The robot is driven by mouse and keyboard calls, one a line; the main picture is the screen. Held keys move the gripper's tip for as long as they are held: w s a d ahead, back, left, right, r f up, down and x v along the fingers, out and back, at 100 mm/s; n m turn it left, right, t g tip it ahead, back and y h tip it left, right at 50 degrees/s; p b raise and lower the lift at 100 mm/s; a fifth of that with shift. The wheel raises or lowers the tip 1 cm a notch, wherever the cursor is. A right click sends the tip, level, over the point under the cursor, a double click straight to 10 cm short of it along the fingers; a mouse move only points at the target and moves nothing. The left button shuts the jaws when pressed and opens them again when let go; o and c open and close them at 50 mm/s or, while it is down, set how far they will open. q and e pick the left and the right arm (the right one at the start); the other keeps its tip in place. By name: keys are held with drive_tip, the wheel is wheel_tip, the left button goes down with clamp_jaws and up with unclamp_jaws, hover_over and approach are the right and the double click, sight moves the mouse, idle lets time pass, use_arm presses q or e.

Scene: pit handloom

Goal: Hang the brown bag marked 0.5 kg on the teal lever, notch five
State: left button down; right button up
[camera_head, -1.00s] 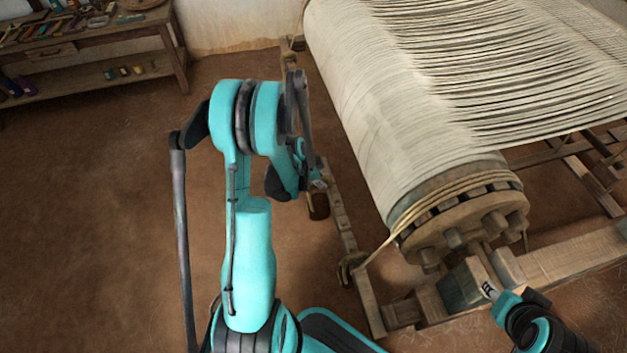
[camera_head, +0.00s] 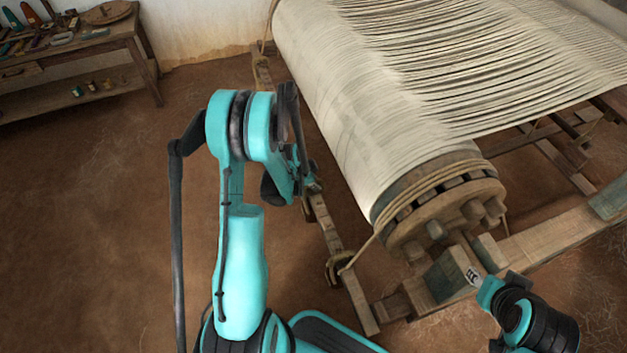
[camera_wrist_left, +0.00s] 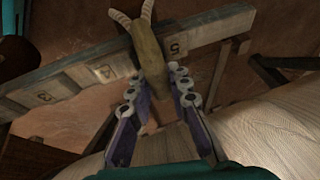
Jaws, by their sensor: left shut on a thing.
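My left gripper (camera_wrist_left: 158,80) is shut on a narrow olive-brown bag (camera_wrist_left: 150,55) with two pale curved strap ends at its top. In the left wrist view the bag overlaps the numbered lever (camera_wrist_left: 215,32), beside the figure 5; figures 4 and 3 lie further left. I cannot tell whether the bag touches the lever, and no weight mark is readable. In the head view the left gripper (camera_head: 309,184) is over the long notched lever (camera_head: 326,225), partly hidden by my arm. My right gripper (camera_head: 478,282) is at the lower right, near a wooden block; its jaws are unclear.
The loom's cloth roller (camera_head: 370,130) with pale warp threads fills the upper right. A workbench (camera_head: 75,45) with small tools stands at the upper left. The earth floor at left is clear.

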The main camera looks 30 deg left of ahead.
use_arm(q)
drive_tip(key=shift+f, duration=0.35)
idle(0.7)
drive_tip(key=c, duration=1.3)
unclamp_jaws()
drive_tip(key=shift+f, duration=0.1)
drive_tip(key=v, duration=1.2)
drive_tip(key=s+d+r+n, duration=0.3)
drive_tip(key=s+d+r, duration=0.1)
drive_tip(key=d+r, duration=0.1)
drive_tip(key=s+d+r+n+t, duration=0.1)
drive_tip(key=s+d+r+n, duration=0.1)
drive_tip(key=s+d+r, duration=0.3)
drive_tip(key=s+d+r+n+t+y, duration=0.1)
drive_tip(key=s+d+r+n, duration=0.2)
drive_tip(key=s+d+r, duration=0.2)
drive_tip(key=shift+d+n, duration=0.3)
drive_tip(key=shift+d, duration=0.55)
